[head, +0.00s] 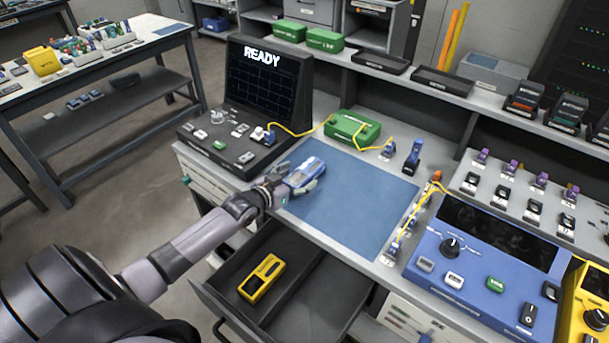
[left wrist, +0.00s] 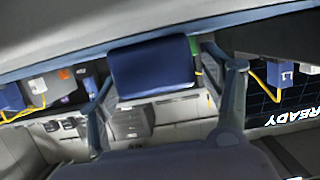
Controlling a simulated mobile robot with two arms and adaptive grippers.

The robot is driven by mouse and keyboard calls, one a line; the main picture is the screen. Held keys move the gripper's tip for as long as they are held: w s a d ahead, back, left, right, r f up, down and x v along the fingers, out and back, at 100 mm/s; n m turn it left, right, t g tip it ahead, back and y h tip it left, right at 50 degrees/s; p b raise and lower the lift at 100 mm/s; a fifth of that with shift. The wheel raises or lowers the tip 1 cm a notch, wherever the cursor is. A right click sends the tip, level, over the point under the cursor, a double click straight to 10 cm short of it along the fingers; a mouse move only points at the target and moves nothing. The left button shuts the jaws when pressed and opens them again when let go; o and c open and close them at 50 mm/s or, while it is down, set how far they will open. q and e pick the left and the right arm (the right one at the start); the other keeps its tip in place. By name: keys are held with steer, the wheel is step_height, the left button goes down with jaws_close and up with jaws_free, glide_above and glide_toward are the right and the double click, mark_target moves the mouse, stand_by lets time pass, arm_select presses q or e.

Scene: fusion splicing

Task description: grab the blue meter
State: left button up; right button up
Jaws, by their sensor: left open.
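The blue meter (head: 308,170) lies at the left part of the blue mat (head: 350,210) on the workbench. My left gripper (head: 298,178) is at the meter, with its fingers spread on either side of it. In the left wrist view, the blue meter (left wrist: 153,66) sits between the two fingers of my left gripper (left wrist: 150,78). The gripper is open. I cannot tell whether either finger touches the meter. My right gripper is not in view.
A yellow meter (head: 262,277) lies in the open drawer (head: 318,292) below the bench edge. A black READY console (head: 267,85) stands behind left, a green box (head: 353,127) behind the mat, and a blue device (head: 480,275) at right. The mat's middle is clear.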

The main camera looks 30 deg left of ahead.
arm_select(q)
steer(key=shift+w+d+f, duration=0.1)
steer(key=shift+w+f, duration=0.1)
steer(key=shift+w, duration=0.5)
steer(key=c, duration=1.5)
